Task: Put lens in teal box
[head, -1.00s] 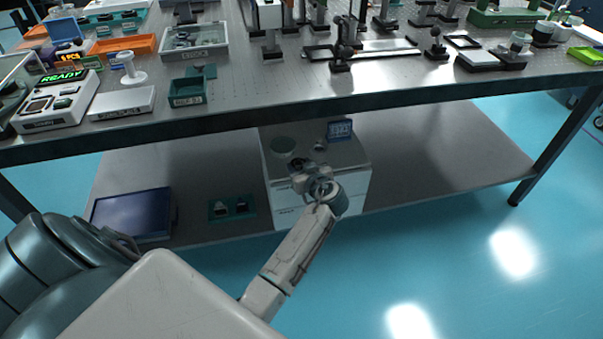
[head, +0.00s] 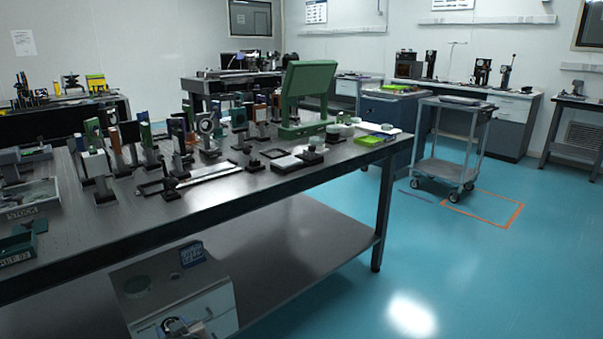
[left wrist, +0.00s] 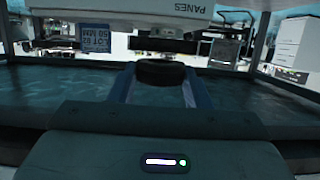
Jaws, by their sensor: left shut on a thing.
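The teal box (head: 20,243) sits open at the left edge of the near table, partly cut off by the picture's edge. My left gripper (head: 180,327) shows at the bottom edge of the head view, in front of the white drawer unit under the table. In the left wrist view my left gripper (left wrist: 158,80) is shut on a dark round thing (left wrist: 160,71), which looks like the lens in its mount. My right gripper is not in view.
The near table (head: 215,207) has its edge above my left gripper, with a lower shelf (head: 300,240) beneath. Optical mounts crowd the tabletop. Floor at right is clear before a cart (head: 450,150).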

